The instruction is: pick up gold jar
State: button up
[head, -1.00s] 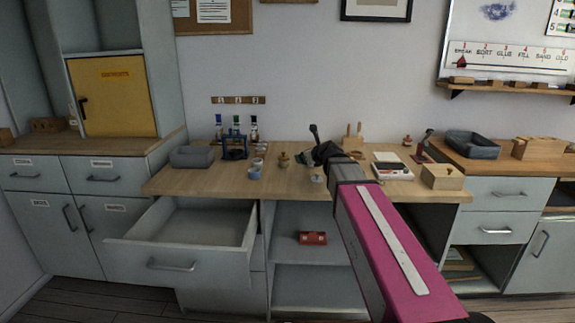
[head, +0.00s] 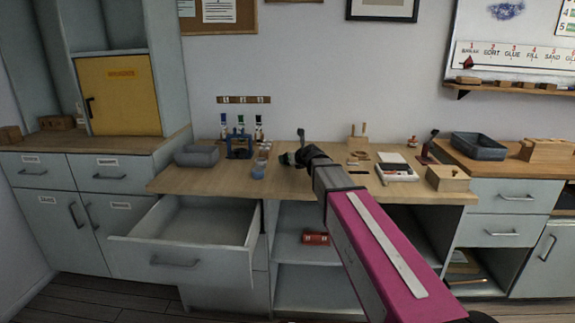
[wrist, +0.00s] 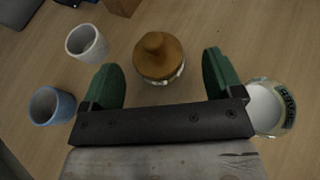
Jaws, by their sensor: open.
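A small jar with a rounded golden-brown top (wrist: 160,56) and a clear lower body stands on the wooden bench in the wrist view. I take it for the gold jar. My gripper (wrist: 160,80) is open, with one green finger on each side of the jar; the jar appears just ahead of the palm, and I cannot tell whether a finger touches it. In the head view my gripper (head: 292,158) is over the middle of the bench, and the jar is hidden behind it.
A labelled glass jar (wrist: 268,108) stands close outside the right finger. A blue cup (wrist: 52,106) and a pale cup (wrist: 86,43) stand on the left. A blue rack with bottles (head: 239,150) and a grey bin (head: 197,156) are farther left. An open drawer (head: 180,250) juts out below.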

jog(key=x, duration=0.3)
jog(key=shift+w+a+f, duration=0.1)
jog(key=shift+w+a, duration=0.1)
jog(key=shift+a, duration=0.05)
jog(key=c, duration=1.1)
jog(key=shift+c, duration=0.2)
